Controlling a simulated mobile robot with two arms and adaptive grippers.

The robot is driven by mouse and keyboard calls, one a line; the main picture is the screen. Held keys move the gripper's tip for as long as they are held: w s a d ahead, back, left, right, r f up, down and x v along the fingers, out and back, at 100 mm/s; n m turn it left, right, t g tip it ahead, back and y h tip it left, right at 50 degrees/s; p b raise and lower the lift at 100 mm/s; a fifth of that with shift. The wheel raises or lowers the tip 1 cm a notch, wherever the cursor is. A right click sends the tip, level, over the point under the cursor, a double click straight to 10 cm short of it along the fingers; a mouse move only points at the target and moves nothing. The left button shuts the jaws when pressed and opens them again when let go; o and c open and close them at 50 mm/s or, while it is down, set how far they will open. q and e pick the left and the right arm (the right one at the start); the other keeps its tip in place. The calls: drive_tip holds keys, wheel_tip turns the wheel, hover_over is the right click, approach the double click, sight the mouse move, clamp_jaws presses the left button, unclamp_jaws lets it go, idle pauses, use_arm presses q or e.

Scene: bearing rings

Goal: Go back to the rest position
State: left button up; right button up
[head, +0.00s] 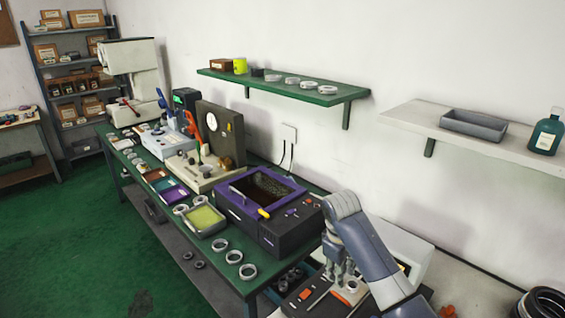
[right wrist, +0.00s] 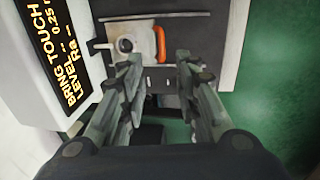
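My right gripper (head: 343,274) is at the lower right of the head view, its fingers pointing down over a small fixture with an orange part (head: 347,296). In the right wrist view the gripper (right wrist: 157,72) is open, with a clear gap between its fingers. Nothing is held between them. Beyond the fingertips lie a light plate (right wrist: 143,45) with a round knob-like piece (right wrist: 125,45) and an orange clip-like part (right wrist: 161,45). Whether the fingers touch the fixture cannot be told. My left gripper is not in view.
A device with a lit display (right wrist: 65,50) stands close on the left of the right wrist view. A dark purple-trimmed machine (head: 265,205) is left of my right arm. Several metal rings (head: 234,257) lie on the green bench (head: 215,270). The green floor (head: 60,240) is clear.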

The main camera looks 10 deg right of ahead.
drive_tip(key=shift+m+t+y, duration=0.3)
drive_tip(key=shift+m+y, duration=0.1)
drive_tip(key=shift+y, duration=0.1)
drive_tip(key=s+a+f, duration=0.1)
drive_tip(key=s+f, duration=0.1)
drive_tip(key=s, duration=0.1)
drive_tip(key=s+f, duration=0.3)
drive_tip(key=s+a+f, duration=0.1)
drive_tip(key=s+f, duration=0.1)
drive_tip(key=f, duration=0.1)
drive_tip(key=shift+s+a+f, duration=0.15)
drive_tip(key=shift+s+a, duration=0.2)
drive_tip(key=shift+s, duration=0.05)
drive_tip(key=s+d+m+t, duration=0.2)
drive_tip(key=s+m, duration=0.3)
drive_tip(key=s, duration=2.1)
wheel_tip(320, 180, down, 31)
drive_tip(key=s+g+b, duration=0.2)
drive_tip(key=b, duration=0.2)
drive_tip(key=s+d+f+g+b, duration=0.1)
drive_tip(key=s+d+f+b, duration=0.1)
drive_tip(key=s+f, duration=1.4)
wheel_tip(320, 180, down, 2)
drive_tip(key=shift+s+d+f+n+y+b, duration=0.3)
drive_tip(key=shift+s+d+b, duration=0.1)
drive_tip(key=shift+b, duration=0.2)
